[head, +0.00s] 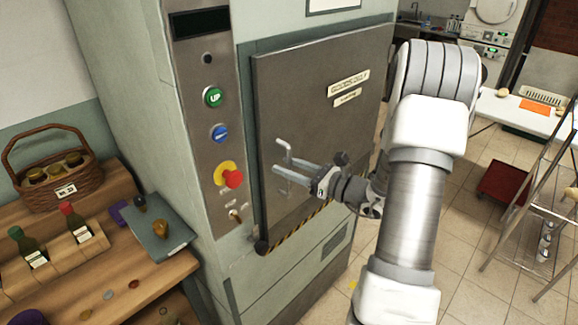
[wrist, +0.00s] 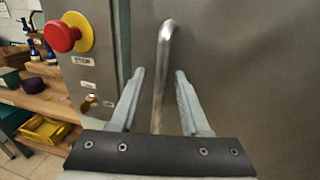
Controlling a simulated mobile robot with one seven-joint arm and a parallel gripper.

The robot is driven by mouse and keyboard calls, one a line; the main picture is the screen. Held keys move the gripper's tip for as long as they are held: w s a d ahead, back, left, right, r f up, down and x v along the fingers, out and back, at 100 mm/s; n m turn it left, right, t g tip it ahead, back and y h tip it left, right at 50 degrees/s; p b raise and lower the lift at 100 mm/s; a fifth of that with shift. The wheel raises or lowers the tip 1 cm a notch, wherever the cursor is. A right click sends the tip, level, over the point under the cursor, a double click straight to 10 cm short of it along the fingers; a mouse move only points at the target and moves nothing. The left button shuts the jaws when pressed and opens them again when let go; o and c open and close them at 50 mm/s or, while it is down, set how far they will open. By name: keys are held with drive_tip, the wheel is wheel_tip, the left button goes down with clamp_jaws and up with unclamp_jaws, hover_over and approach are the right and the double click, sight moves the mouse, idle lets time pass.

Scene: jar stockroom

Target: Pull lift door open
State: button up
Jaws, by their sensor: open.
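The lift door (head: 310,85) is a grey metal panel on a pale green cabinet. It stands a little proud of its frame on the left edge; I cannot tell whether it is slightly ajar. Its handle (head: 285,150) is an upright bent metal bar near the door's left side. My gripper (head: 281,166) is open at the handle. In the wrist view the handle (wrist: 162,60) passes between the two spread fingers (wrist: 160,74), with a visible gap to each. The handle's lower end is hidden behind the gripper's body.
A control panel with a green UP button (head: 213,97), blue button (head: 220,133) and red stop knob (head: 233,178) is left of the door. Wooden shelves (head: 150,280) with jars and a basket (head: 55,170) stand at left. A ladder (head: 535,200) stands at right on tiled floor.

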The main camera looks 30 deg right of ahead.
drive_tip(key=shift+c, duration=0.2)
clamp_jaws()
idle(1.1)
